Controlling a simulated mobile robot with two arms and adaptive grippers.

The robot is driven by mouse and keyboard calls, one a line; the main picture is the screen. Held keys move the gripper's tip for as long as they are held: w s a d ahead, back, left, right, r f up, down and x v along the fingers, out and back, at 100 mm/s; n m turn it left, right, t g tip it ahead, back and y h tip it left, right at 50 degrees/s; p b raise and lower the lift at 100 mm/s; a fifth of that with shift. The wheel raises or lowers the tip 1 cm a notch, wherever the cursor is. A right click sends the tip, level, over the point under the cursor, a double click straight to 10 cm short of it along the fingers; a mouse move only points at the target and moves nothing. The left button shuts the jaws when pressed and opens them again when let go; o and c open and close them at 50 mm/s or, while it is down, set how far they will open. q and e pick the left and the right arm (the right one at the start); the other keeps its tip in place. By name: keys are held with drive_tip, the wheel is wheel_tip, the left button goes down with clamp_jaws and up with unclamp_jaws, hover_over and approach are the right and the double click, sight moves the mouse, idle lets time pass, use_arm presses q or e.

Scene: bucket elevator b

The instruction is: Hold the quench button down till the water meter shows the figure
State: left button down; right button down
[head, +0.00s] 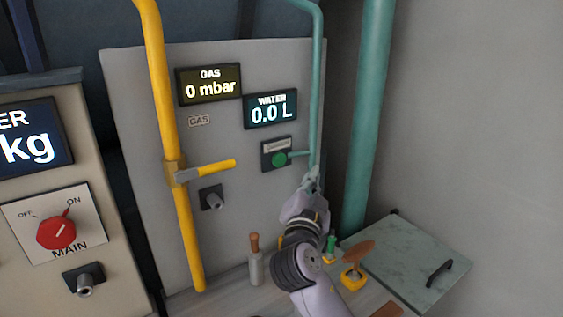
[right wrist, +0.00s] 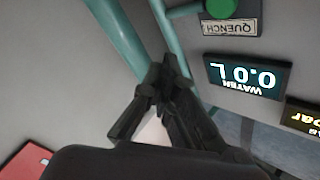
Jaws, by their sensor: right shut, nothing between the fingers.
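The green quench button (head: 280,158) sits on a dark plate on the grey panel in the head view. It also shows in the right wrist view (right wrist: 221,7), cut by the top edge, with the QUENCH label (right wrist: 231,27) upside down beside it. The water meter (head: 270,110) above the button reads 0.0 L, as it does in the right wrist view (right wrist: 247,76). My right gripper (head: 313,174) is shut and empty, to the right of and slightly below the button, apart from it in the wrist view. My left gripper is not in view.
A teal pipe (head: 317,80) runs down the panel close to my right gripper. A yellow pipe (head: 170,130) with a lever handle (head: 212,170) stands left. The gas meter (head: 209,85) reads 0 mbar. A red MAIN knob (head: 56,233) is far left. Tools stand on the bench below.

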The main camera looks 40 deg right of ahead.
sight(279, 160)
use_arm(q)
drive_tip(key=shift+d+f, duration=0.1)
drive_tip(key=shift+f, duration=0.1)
use_arm(e)
drive_tip(key=shift+w+d+f, duration=0.1)
drive_tip(key=shift+w+d, duration=0.05)
drive_tip(key=shift+w, duration=1.35)
drive_tip(key=shift+w+d+r, duration=0.1)
drive_tip(key=shift+w+d, duration=0.05)
drive_tip(key=shift+w, duration=1.3)
drive_tip(key=shift+w+d+f, duration=0.1)
drive_tip(key=shift+w+d, duration=0.05)
drive_tip(key=shift+w, duration=1.35)
use_arm(q)
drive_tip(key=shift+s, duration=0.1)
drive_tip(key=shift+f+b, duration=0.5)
drive_tip(key=shift+b, duration=0.2)
use_arm(e)
drive_tip(key=shift+w, duration=0.4)
use_arm(q)
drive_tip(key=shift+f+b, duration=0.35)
drive_tip(key=shift+b, duration=0.05)
use_arm(e)
drive_tip(key=shift+w+d, duration=0.1)
drive_tip(key=shift+w, duration=0.3)
idle(1.4)
